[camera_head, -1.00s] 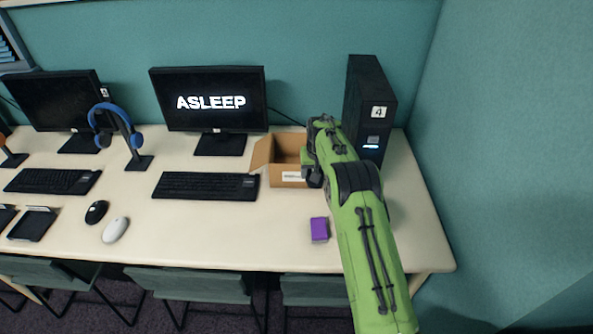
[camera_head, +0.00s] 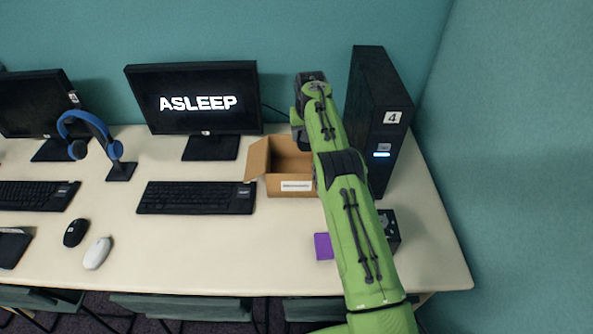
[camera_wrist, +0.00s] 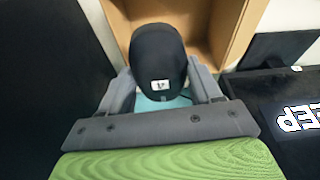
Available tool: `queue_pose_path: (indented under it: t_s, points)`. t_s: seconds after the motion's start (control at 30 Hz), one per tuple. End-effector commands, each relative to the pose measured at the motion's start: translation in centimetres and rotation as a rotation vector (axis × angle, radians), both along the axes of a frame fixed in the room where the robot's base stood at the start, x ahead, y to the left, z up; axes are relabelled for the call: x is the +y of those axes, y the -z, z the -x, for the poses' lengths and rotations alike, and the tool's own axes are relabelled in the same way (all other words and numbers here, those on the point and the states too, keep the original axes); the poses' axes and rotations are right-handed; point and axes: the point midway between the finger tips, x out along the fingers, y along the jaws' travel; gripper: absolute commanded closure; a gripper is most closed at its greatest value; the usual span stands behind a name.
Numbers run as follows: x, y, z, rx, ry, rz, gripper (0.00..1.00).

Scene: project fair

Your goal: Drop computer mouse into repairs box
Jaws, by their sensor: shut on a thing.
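My gripper (camera_wrist: 162,92) is shut on a black computer mouse (camera_wrist: 158,55) with a small white label, held between its two fingers in the wrist view. In the head view my gripper (camera_head: 308,92) is over the back of the open cardboard box (camera_head: 280,186), and the arm hides the mouse and the box's right side. The box has a white label on its front, too small to read. In the wrist view the box (camera_wrist: 222,28) lies just beyond the mouse; the mouse appears above or at its opening, height unclear.
A black computer tower (camera_head: 375,125) marked 4 stands close right of my arm. A monitor (camera_head: 195,98) reading ASLEEP and a keyboard (camera_head: 196,198) are left of the box. A purple block (camera_head: 323,246), a black mouse (camera_head: 76,233) and a white mouse (camera_head: 97,253) lie in front.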

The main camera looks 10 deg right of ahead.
Motion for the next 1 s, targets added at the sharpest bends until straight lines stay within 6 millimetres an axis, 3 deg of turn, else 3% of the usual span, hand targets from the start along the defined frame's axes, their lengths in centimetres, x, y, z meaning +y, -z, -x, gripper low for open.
queue_pose_path:
  t_s: [0.03, 0.3, 0.47, 0.7, 1.0]
  points:
    - [0.0, 2.0, 0.1, 0.004, 0.0, 0.0, 0.68]
    - [0.0, 9.9, 0.1, 0.005, 0.0, -0.001, 0.68]
    - [0.0, 12.0, 0.1, 0.003, 0.0, 0.0, 0.68]
    - [0.0, 17.0, 0.1, 0.004, 0.0, -0.001, 0.68]
    - [0.0, 17.6, 0.0, 0.001, 0.0, 0.0, 0.68]
